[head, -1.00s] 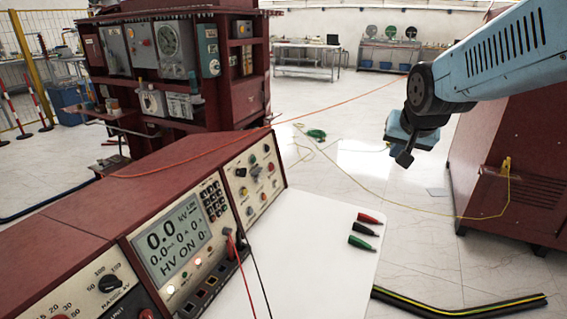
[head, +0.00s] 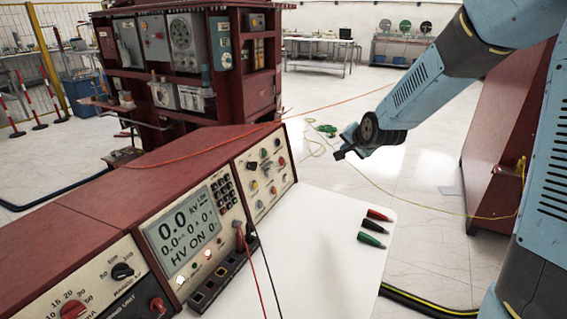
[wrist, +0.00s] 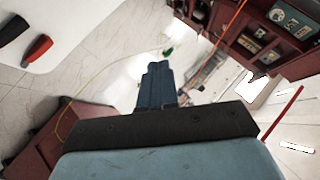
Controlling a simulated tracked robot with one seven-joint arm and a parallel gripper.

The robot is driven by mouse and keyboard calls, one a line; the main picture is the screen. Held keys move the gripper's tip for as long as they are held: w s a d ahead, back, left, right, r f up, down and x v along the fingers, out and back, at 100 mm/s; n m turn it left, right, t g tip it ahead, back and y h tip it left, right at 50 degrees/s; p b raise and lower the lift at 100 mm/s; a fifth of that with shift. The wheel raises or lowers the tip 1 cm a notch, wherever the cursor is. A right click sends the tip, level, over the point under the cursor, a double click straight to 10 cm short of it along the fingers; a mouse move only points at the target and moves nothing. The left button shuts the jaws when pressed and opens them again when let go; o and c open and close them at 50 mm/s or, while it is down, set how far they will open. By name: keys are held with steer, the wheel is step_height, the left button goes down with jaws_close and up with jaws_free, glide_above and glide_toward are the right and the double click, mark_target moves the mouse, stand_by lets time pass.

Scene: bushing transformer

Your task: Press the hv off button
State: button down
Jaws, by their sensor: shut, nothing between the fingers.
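The red control console has a cream front panel (head: 187,232) with a display (head: 186,227) that reads 0.0 kV and "HV ON". Small round lit buttons (head: 194,265) sit below the display. Which one is the hv off button is too small to read. My gripper (head: 342,152) is in the air beyond the console's right end, apart from the panel. In the wrist view my gripper (wrist: 157,85) has its dark fingers together and empty, pointing away from the panel. The panel is not visible in the wrist view.
A white tabletop (head: 325,235) lies before the console with red, black and green clips (head: 372,226) on it. Red and black leads run from the panel's sockets. A dark red cabinet (head: 500,150) stands at right. Open floor lies behind.

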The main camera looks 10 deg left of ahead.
steer(key=w+a+f+m+t+y, duration=0.3)
steer(key=w+a+f+m+t, duration=0.2)
steer(key=w+a+f+m, duration=0.5)
steer(key=shift+w+a+f+m+t, duration=0.25)
steer(key=shift+w+f+m, duration=0.7)
steer(key=shift+f+m, duration=0.85)
steer(key=shift+f+n, duration=0.25)
steer(key=shift+n, duration=0.05)
steer(key=w+a+f, duration=0.2)
steer(key=w+a, duration=0.1)
steer(key=a, duration=0.5)
steer(key=shift+a, duration=0.2)
stand_by(1.1)
steer(key=shift+a, duration=0.15)
